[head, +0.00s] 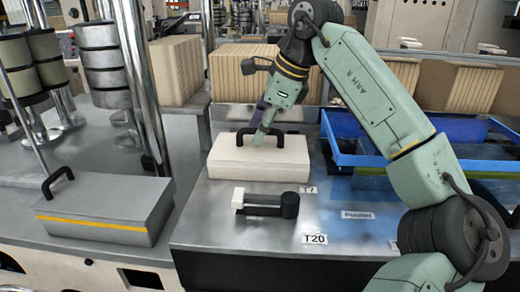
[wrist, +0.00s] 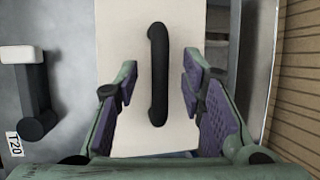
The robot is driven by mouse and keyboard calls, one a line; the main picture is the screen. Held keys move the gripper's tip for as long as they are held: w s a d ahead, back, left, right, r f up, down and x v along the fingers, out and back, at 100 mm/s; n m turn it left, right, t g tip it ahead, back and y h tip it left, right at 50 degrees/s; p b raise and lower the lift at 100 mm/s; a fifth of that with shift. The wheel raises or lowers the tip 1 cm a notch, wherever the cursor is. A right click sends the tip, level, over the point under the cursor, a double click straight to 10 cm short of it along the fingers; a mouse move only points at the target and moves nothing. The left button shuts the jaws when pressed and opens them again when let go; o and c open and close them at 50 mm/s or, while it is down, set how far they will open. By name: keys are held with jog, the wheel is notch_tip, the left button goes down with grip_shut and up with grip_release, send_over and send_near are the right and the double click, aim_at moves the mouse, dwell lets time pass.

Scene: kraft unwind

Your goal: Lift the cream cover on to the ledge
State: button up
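The cream cover (head: 240,158) is a pale box-shaped lid with a black handle on top. It sits on the grey metal worktop in the middle of the head view. In the wrist view the cover (wrist: 125,40) fills the middle, with its black handle (wrist: 157,75) running lengthwise. My gripper (head: 256,140) is over the cover at the handle. In the wrist view my gripper (wrist: 160,88) is open, with one purple-padded finger on each side of the handle and a gap to both. I cannot tell which surface is the ledge.
A grey cover (head: 105,208) with a yellow stripe and black handle lies at left. A black tool with a white block (head: 265,202) is in front of the cream cover. A blue tray (head: 350,150) is at right. Stacked cardboard (head: 245,75) stands behind.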

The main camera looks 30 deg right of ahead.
jog(key=shift+c, duration=0.2)
grip_shut()
dwell(0.3)
